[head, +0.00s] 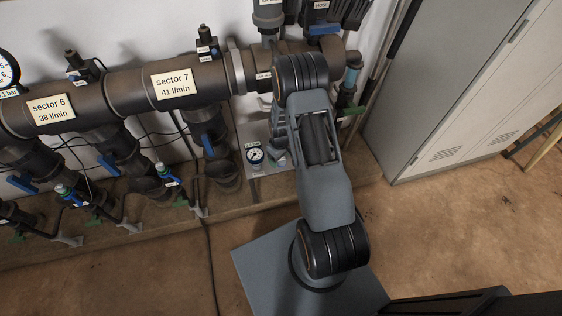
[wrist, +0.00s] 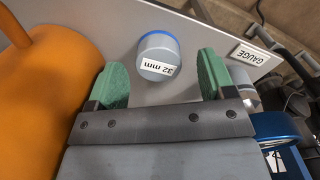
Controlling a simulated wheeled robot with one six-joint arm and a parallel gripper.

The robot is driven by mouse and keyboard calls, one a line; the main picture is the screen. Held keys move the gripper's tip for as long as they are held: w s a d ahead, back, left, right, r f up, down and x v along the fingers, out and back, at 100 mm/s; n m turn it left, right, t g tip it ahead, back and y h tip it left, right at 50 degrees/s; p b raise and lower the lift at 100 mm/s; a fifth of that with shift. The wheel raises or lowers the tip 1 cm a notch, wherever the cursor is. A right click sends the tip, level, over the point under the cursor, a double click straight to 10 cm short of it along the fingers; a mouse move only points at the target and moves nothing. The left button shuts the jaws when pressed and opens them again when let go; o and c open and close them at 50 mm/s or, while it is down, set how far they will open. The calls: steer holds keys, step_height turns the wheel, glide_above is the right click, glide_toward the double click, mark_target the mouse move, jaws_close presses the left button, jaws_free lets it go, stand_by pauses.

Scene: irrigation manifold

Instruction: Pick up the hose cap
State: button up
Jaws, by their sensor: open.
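A short grey cap (wrist: 158,56) with a blue rim and a "32 mm" label sits on a light grey panel (wrist: 115,28) in the wrist view; I take it to be the hose cap. My gripper (wrist: 163,64) is open, with its green fingers apart. The cap lies in the gap between the fingertips, nearer the middle, and neither finger appears to touch it. How far above it the fingers are I cannot tell. In the head view my gripper (head: 278,158) is partly hidden by my arm, and I cannot make out the cap there.
A large orange rounded object (wrist: 40,85) stands close to the left finger. A "GAUGE" label (wrist: 252,54) and a blue-topped part (wrist: 280,128) are on the right. In the head view a dial gauge (head: 255,155), pipes (head: 140,90) and a cabinet (head: 455,85) surround the arm.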

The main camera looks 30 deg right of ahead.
steer(key=shift+f, duration=0.75)
steer(key=c, duration=1)
steer(key=shift+o, duration=0.2)
steer(key=shift+r, duration=0.2)
